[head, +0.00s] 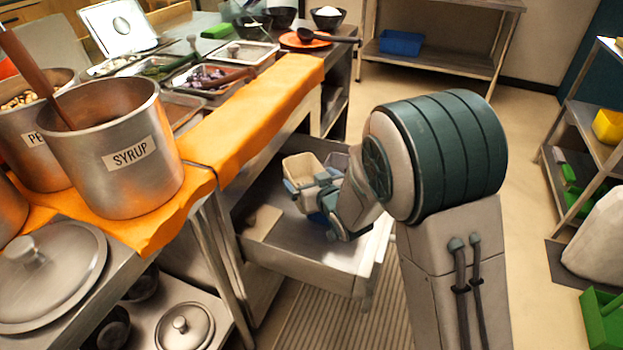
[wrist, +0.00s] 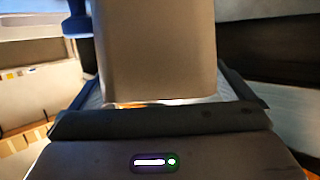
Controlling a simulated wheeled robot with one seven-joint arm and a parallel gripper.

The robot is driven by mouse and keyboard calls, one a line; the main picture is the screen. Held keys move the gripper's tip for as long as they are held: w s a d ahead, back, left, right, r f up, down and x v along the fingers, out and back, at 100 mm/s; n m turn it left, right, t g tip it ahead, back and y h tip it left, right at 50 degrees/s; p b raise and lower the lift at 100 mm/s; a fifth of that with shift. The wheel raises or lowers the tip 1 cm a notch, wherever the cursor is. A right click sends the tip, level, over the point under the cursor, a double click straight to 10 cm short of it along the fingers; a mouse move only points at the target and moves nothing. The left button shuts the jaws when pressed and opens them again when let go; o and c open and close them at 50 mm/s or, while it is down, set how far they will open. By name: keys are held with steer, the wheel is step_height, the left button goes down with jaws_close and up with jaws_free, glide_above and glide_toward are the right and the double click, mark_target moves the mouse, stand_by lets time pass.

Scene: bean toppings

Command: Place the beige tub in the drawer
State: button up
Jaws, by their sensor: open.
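The beige tub (head: 300,166) is over the open metal drawer (head: 300,268) below the counter, at the drawer's back part. In the wrist view the tub (wrist: 155,50) fills the upper middle, upright, just past the gripper body. My forearm hides part of the drawer.
A beige flat item (head: 262,223) lies in the drawer's left part. Something blue shows below my gripper. A syrup pot (head: 118,150) and orange cloth (head: 250,120) are on the counter above.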

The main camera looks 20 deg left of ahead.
steer(key=v, duration=1.2)
steer(key=shift+p, duration=0.45)
steer(key=shift+r, duration=0.1)
